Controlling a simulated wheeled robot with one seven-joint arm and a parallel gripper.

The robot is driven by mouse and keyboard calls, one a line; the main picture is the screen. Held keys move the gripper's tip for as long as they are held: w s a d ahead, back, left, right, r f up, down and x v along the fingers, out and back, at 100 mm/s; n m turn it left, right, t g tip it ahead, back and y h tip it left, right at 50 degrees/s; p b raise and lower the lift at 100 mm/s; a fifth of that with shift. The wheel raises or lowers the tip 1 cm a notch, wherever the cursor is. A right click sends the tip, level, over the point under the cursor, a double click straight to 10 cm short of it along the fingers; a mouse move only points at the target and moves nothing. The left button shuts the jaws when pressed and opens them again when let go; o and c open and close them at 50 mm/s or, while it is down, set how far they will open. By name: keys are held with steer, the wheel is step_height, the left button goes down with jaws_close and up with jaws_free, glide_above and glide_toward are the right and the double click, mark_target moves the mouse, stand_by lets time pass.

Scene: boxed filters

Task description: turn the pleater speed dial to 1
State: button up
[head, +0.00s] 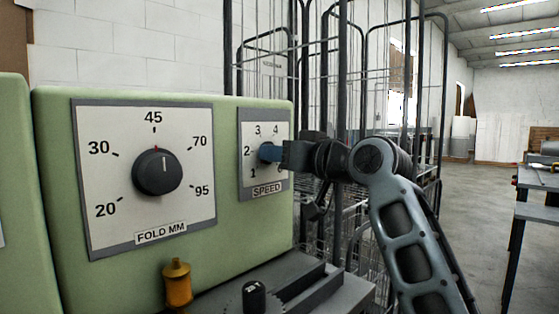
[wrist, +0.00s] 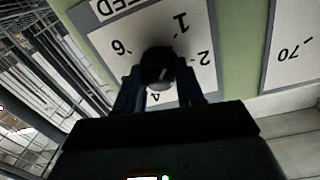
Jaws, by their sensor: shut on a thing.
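The pleater speed dial (wrist: 157,68) is a round black knob on a white plate (head: 250,175) labelled SPEED, at the right end of the green machine face. My gripper (head: 268,153) reaches in from the right, its blue fingers on the knob. In the wrist view my gripper (wrist: 159,88) has one finger on each side of the knob and is shut on it. A short pale mark shows on the knob, toward the 3–4 side of the scale; its exact reading is unclear. The numbers 1, 2, 4 and 6 show around it; the fingers hide part of the scale.
The larger FOLD MM dial (head: 157,172) is left of the speed plate, its mark near 45. An orange knob (head: 177,283) and a black knob (head: 254,294) stand below. Wire cage racks (head: 330,90) are close behind my arm. Open floor lies right.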

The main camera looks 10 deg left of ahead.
steer(key=shift+a+f, duration=0.1)
steer(key=shift+f, duration=0.05)
stand_by(0.3)
steer(key=o, duration=1)
steer(key=shift+o, duration=0.2)
steer(key=v, duration=0.7)
steer(key=shift+s+d, duration=0.25)
steer(key=shift+d, duration=0.05)
